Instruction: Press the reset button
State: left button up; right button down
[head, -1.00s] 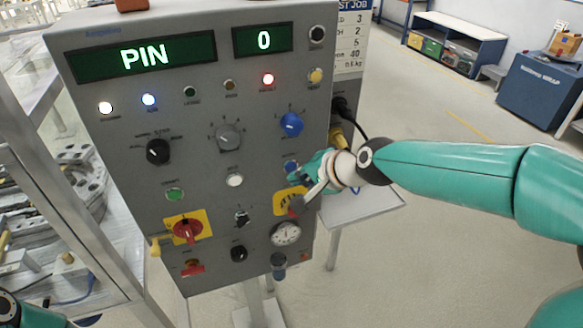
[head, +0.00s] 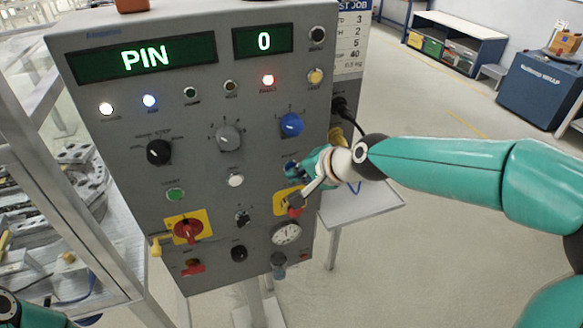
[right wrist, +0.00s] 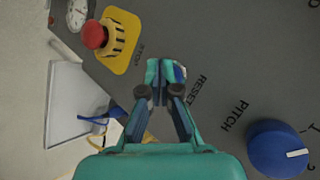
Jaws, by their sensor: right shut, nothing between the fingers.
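A grey control panel (head: 200,100) faces me in the head view. The reset button is blue. In the right wrist view a slice of the reset button (right wrist: 180,71) shows beside and behind my fingertips, near the RESET lettering; the rest is hidden. My right gripper (head: 293,171) is shut and empty, its tips at the button's place in the head view, where they mostly cover it. The right wrist view also shows the shut tips (right wrist: 163,71) over the button. I cannot tell whether they touch it. My left gripper is out of view.
A red emergency stop (right wrist: 95,35) on a yellow plate sits close to the right gripper. A blue knob (head: 291,124) is above it, and a gauge (head: 286,233) below.

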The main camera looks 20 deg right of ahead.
jog(key=shift+w, duration=0.25)
jog(key=shift+s, duration=0.15)
dwell(0.3)
jog(key=shift+s, duration=0.7)
jog(key=shift+s+d, duration=0.15)
jog(key=shift+s, duration=2.4)
